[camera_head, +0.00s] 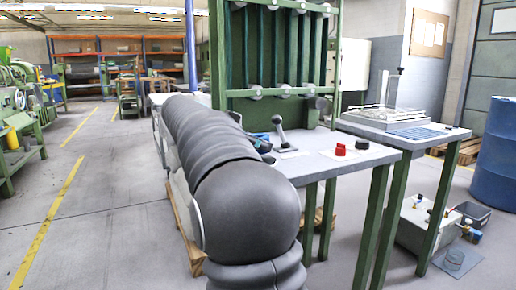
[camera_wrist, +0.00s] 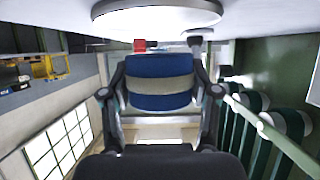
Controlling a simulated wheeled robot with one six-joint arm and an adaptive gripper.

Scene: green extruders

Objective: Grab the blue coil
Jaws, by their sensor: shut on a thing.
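The blue coil (camera_wrist: 160,84), blue with a pale band around its middle, sits between the two fingers of my gripper (camera_wrist: 160,90) in the wrist view. The fingers press on its left and right sides. In the head view a small bit of the blue coil (camera_head: 262,136) shows beside my gripper (camera_head: 264,148), at the left part of the grey worktable (camera_head: 318,166). My dark arm hides much of that area. I cannot tell whether the coil touches the tabletop.
A black-knobbed lever (camera_head: 279,128) stands close to the right of my gripper. A red knob (camera_head: 341,150) and a black knob (camera_head: 362,144) sit further right. A green frame (camera_head: 216,60) rises behind. A second table (camera_head: 450,134) and blue barrel (camera_head: 497,150) stand right. The left floor is open.

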